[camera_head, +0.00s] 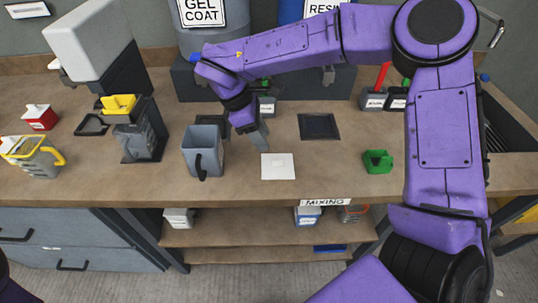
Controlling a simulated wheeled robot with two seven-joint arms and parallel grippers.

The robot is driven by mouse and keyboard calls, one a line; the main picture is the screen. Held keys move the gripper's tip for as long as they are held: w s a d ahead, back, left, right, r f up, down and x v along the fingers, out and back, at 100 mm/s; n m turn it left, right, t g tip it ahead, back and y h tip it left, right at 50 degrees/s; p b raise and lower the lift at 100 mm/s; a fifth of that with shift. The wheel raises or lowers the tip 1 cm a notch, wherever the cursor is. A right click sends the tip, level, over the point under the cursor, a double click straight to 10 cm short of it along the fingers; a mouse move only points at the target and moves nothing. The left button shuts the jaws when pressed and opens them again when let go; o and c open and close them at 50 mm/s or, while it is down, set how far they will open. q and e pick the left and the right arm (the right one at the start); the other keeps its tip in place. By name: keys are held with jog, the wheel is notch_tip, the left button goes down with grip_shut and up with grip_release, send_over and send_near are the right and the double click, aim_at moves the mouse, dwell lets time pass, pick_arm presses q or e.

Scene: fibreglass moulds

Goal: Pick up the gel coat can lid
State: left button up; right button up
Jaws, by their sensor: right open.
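A flat white square piece (278,168) with a small raised mark lies on the bench near its front edge; it looks like the lid, though I see no name on it. My right gripper (261,140) points down just behind the white piece, its fingers apart and nothing seen between them. Whether the fingertips touch the bench is hard to tell. The grey drum labelled GEL COAT (212,38) stands at the back. My left gripper is out of view.
An open grey jug (203,158) stands left of the right gripper. A grey stand with a yellow top (135,135) is further left. A MIXING sign (325,202) marks the front edge.

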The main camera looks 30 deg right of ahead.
aim_at(277, 159)
jog(key=s+f, duration=0.1)
jog(key=s+d+f+p, duration=0.1)
jog(key=shift+s+d+f, duration=0.1)
jog(key=shift+s+f, duration=0.15)
jog(key=shift+f, duration=0.05)
jog(key=f+p, duration=0.1)
jog(key=f, duration=0.1)
jog(key=d+f, duration=0.1)
jog(key=f, duration=0.1)
jog(key=shift+w+d+f+p, duration=0.1)
jog(key=shift+d+f+p, duration=0.1)
jog(key=shift+p, duration=0.15)
jog(key=shift+d+f, duration=0.15)
jog(key=shift+s, duration=0.35)
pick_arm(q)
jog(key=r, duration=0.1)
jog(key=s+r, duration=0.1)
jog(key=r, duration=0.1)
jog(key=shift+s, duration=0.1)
pick_arm(e)
jog(key=shift+w, duration=0.1)
grip_shut()
